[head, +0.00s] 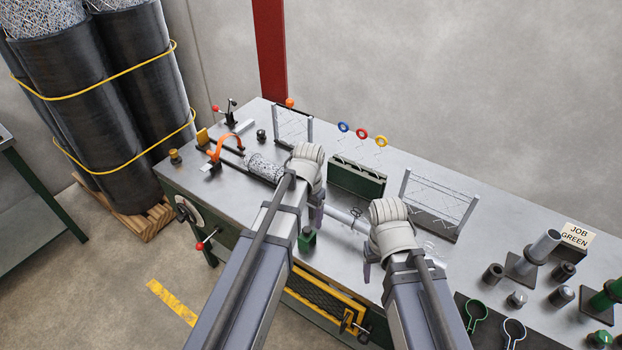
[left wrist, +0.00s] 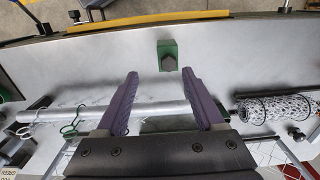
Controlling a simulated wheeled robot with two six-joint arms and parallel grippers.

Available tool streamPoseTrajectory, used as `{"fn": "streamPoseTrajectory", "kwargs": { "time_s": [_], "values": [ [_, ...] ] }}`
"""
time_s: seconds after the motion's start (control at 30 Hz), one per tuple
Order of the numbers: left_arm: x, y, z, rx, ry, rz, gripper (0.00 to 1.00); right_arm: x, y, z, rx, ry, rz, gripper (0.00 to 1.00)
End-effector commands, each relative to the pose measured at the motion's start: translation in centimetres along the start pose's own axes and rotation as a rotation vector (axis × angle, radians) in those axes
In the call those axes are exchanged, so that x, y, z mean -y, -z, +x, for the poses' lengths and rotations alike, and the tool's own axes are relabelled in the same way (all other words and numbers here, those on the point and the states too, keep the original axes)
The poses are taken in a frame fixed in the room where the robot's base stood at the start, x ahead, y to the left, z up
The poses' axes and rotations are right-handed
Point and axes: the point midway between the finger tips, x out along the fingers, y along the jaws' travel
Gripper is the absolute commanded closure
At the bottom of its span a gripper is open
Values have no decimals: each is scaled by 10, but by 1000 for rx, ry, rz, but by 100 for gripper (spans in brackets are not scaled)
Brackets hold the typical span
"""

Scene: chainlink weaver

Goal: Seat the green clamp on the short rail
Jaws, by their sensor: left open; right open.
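A small green block with a dark knob on top stands on the bench (head: 307,239); it may be the green clamp. It also shows in the left wrist view (left wrist: 168,58), beyond my left fingertips and apart from them. A pale straight rod (head: 345,218) lies along the bench with thin looped clips at one end; one loop looks green in the left wrist view (left wrist: 75,124). I cannot tell whether this rod (left wrist: 160,110) is the short rail. My left gripper (left wrist: 165,82) is open and empty, its fingers reaching across the rod. My right gripper (head: 372,270) is open, its fingers mostly hidden.
A mesh roll (head: 264,167) and an orange handle (head: 228,141) lie at left. A dark green rack (head: 357,178) and wire frames stand behind. Green and pale looped tools (head: 476,312), dark cylinders and a JOB GREEN card (head: 577,235) are at right. Yellow-edged drawer (head: 325,300) in front.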

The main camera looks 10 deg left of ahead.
Motion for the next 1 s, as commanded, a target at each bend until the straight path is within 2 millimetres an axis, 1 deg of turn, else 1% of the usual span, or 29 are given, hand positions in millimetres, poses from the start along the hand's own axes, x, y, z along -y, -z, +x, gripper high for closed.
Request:
{"fn": "streamPoseTrajectory", "kwargs": {
  "time_s": [0.03,0.13,0.33,0.47,0.67,1.0],
  "values": [
    [7,3,-10,-2,-2,-1,30,-1,-1,-10,0,0,0,31],
    [12,5,-12,-5,-4,0,30,-1,-1,-12,0,0,0,31],
    [13,5,-10,-6,-5,2,30,-1,-1,-9,0,0,0,31],
    [13,5,-3,-6,-5,2,30,0,-1,-3,0,0,-1,31],
    [12,5,19,-6,-5,1,30,2,1,19,0,-1,-3,31],
    [12,5,72,-6,-5,1,30,7,4,71,0,-1,-1,31]
  ]
}}
